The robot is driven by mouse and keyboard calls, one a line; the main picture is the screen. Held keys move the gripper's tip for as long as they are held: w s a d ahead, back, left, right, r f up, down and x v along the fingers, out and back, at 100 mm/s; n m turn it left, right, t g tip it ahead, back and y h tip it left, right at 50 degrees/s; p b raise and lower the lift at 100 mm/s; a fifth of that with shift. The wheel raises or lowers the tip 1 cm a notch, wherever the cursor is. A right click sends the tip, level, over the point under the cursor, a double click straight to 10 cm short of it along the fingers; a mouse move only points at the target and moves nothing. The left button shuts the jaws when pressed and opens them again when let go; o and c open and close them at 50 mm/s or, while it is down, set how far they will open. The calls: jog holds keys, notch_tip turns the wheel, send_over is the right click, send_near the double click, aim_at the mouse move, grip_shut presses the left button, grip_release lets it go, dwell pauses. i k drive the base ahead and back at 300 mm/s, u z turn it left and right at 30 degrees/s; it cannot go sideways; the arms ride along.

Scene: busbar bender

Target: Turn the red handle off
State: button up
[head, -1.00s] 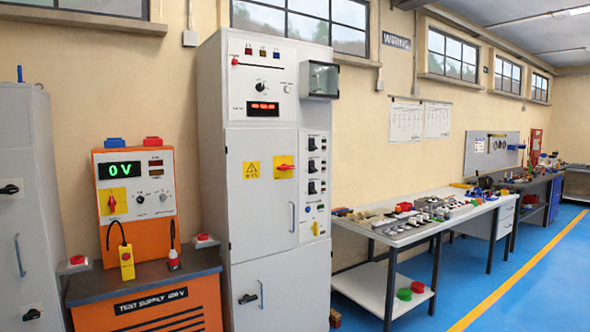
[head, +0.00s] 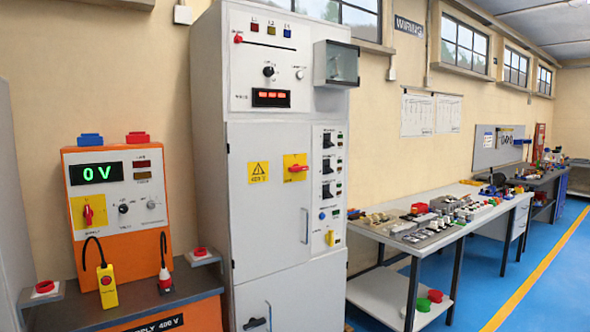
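A red handle (head: 298,169) on a yellow plate sits on the upper door of the tall grey cabinet (head: 265,210); its grip lies about horizontal. A second red handle (head: 88,214) on a yellow plate is on the orange test supply unit (head: 67,245) at left; its grip stands about upright. A small red knob (head: 238,39) sits at the left end of a dark slot at the cabinet's top. The pictures do not settle which one the task names. My gripper is not in view.
The orange unit's display (head: 96,174) reads 0 V. Red push buttons (head: 46,287) stand on side ledges. A workbench (head: 450,240) with electrical parts stands right of the cabinet. Blue floor (head: 480,290) is clear at lower right.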

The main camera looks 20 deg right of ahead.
aim_at(296, 168)
jog(key=u, duration=0.25)
jog(key=i, duration=1.1)
jog(key=u, duration=0.45)
